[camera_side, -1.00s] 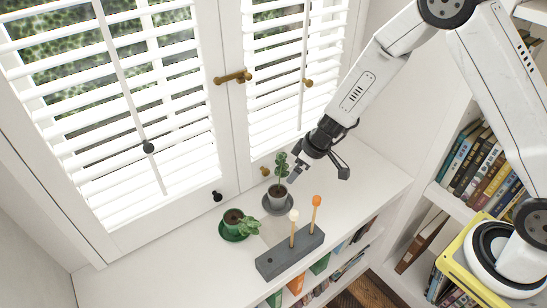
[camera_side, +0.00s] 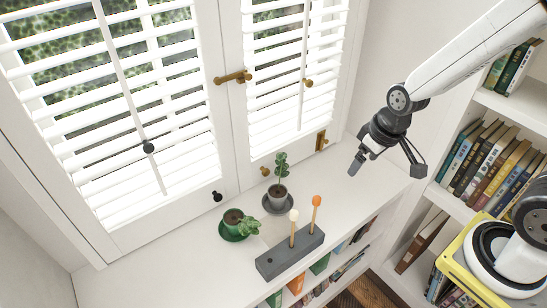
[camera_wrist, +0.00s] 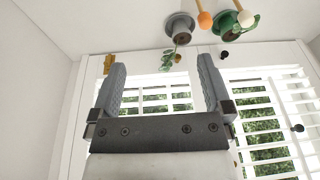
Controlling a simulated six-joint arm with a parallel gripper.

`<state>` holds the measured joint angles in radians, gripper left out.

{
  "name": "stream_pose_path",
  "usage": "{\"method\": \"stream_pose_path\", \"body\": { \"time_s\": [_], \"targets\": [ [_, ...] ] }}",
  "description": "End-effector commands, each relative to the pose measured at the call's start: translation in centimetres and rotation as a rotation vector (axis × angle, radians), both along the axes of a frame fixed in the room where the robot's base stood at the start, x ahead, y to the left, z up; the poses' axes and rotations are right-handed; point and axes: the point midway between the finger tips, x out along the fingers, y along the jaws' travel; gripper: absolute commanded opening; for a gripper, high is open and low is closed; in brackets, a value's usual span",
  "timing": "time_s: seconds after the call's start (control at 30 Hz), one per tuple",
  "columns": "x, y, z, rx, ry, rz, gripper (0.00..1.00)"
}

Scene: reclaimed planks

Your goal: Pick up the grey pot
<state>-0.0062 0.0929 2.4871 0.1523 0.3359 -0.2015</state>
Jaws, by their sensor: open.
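The grey pot (camera_side: 279,193) holds a small leafy plant and stands upright on a grey saucer (camera_side: 268,208) on the white sill. In the wrist view the grey pot (camera_wrist: 180,27) appears upside down at the top, beyond the fingertips. My gripper (camera_side: 386,168) is open and empty, above the sill to the right of the pot and well apart from it.
A green pot (camera_side: 233,217) on a green saucer stands left of the grey pot. In front is a grey block (camera_side: 285,257) with two upright sticks, white-tipped and orange-tipped. Shuttered windows (camera_side: 175,100) stand behind. The sill right of the grey pot is clear.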

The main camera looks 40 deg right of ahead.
Motion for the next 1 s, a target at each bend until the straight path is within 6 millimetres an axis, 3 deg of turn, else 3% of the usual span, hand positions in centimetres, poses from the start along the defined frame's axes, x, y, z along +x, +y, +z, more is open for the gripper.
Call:
{"method": "stream_pose_path", "body": {
  "time_s": [0.3,0.77,1.0],
  "targets": [
    [-2.3,-1.1,0.8,-0.035,-0.001,-0.072,1.0],
    [-2.3,-1.1,0.8,-0.035,0.0,-0.076,1.0],
    [-1.3,-0.8,0.3,0.008,0.022,-0.167,1.0]
  ]
}}
